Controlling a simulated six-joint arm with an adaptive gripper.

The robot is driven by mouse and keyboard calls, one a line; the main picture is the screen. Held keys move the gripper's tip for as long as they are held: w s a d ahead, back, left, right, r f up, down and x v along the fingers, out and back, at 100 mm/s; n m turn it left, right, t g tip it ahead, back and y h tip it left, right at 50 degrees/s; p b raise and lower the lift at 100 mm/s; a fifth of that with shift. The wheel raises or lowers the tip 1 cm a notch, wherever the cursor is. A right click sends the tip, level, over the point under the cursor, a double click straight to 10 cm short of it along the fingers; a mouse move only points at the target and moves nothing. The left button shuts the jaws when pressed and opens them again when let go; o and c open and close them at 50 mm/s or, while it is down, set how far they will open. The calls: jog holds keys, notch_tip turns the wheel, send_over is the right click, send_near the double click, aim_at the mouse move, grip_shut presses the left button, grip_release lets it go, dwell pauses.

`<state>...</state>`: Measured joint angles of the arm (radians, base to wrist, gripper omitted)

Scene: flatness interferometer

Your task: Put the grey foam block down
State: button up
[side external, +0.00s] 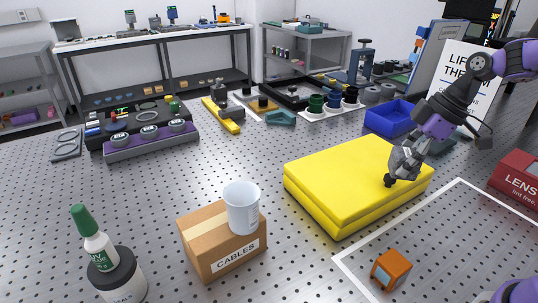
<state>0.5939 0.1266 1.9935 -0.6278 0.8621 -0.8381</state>
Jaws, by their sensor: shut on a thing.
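My gripper (394,177) is at the right of the view, pointing down over the right part of a thick yellow slab (335,175). It is shut on the grey foam block (389,182), of which only a small dark grey part shows at the fingertips. The fingers hide the rest, so its full shape is unclear. The block is at or just above the slab's top; I cannot tell whether it touches.
An orange box (391,268) sits inside a white outline on the perforated table. A cardboard CABLES box (215,250) carries a white cup (241,207). A blue bin (388,118) stands behind the slab, a red LENS box (517,180) at right. The table's left middle is clear.

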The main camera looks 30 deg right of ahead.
jog(key=s+a+n+g+y, duration=0.1)
jog(key=s+a+n+g, duration=0.2)
jog(key=s+a+n, duration=0.4)
jog(key=shift+s+f+n, duration=0.15)
jog(key=shift+s+n, duration=0.55)
jog(key=shift+s, duration=0.4)
jog(key=d+f, duration=0.2)
jog(key=d, duration=0.1)
jog(key=d+f, duration=0.2)
jog(key=d, duration=0.2)
jog(key=d+f, duration=0.2)
jog(key=d, duration=0.1)
jog(key=shift+w+d+f, duration=0.25)
jog(key=shift+d+f, duration=0.05)
jog(key=shift+d, duration=0.1)
jog(key=shift+f, duration=1.95)
jog(key=o, duration=0.8)
jog(key=shift+f, duration=0.1)
